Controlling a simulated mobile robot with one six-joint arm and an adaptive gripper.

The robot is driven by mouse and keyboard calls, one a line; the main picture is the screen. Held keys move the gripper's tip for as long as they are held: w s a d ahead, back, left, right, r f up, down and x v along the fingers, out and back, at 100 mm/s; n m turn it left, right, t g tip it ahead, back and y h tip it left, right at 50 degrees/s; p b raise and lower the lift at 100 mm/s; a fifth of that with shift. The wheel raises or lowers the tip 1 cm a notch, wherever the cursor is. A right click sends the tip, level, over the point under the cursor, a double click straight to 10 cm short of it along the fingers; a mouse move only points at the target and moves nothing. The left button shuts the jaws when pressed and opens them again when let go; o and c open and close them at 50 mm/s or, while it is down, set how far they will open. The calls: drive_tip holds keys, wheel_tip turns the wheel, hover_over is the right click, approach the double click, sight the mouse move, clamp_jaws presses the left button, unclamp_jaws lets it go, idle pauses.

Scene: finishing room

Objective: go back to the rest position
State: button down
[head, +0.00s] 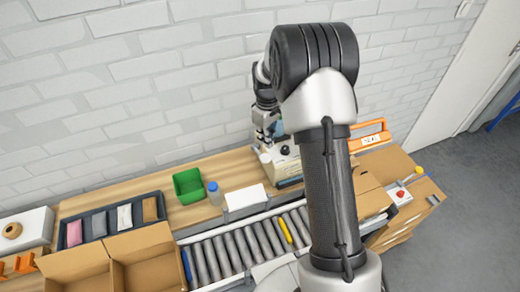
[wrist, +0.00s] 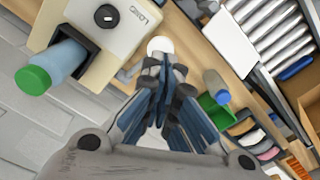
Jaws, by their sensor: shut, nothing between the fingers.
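My gripper (wrist: 160,75) shows in the wrist view with its blue-grey fingers together and nothing between them. In the head view my raised arm stands in front of the bench, and my gripper (head: 268,118) hangs at its far side above a beige machine (head: 284,162), partly hidden by the arm. In the wrist view the machine (wrist: 125,35) lies just beyond and left of the fingers. A blue bottle with a green cap (wrist: 52,67) sits in a dark holder on it.
A green bin (head: 188,185), a small blue-capped bottle (head: 214,193) and a white box (head: 246,198) stand on the bench. A roller conveyor (head: 235,248) runs in front. A dark tray (head: 100,222) and open cardboard box (head: 125,262) are left; cartons (head: 390,163) are right.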

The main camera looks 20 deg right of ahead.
drive_tip(key=shift+r, duration=0.2)
idle(0.3)
drive_tip(key=s+a+r+m+t+b, duration=0.25)
drive_tip(key=s+a+r+b, duration=0.4)
drive_tip(key=s+r, duration=0.6)
drive_tip(key=s+a+f+m+t+b, duration=0.1)
drive_tip(key=s+a+b, duration=0.1)
drive_tip(key=s, duration=0.7)
drive_tip(key=s+a+f+m+t+b, duration=0.1)
drive_tip(key=s+b, duration=0.3)
drive_tip(key=s, duration=0.6)
drive_tip(key=shift+s+a+m, duration=0.25)
drive_tip(key=shift+a+m, duration=0.5)
drive_tip(key=shift+a, duration=0.15)
drive_tip(key=shift+f, duration=0.1)
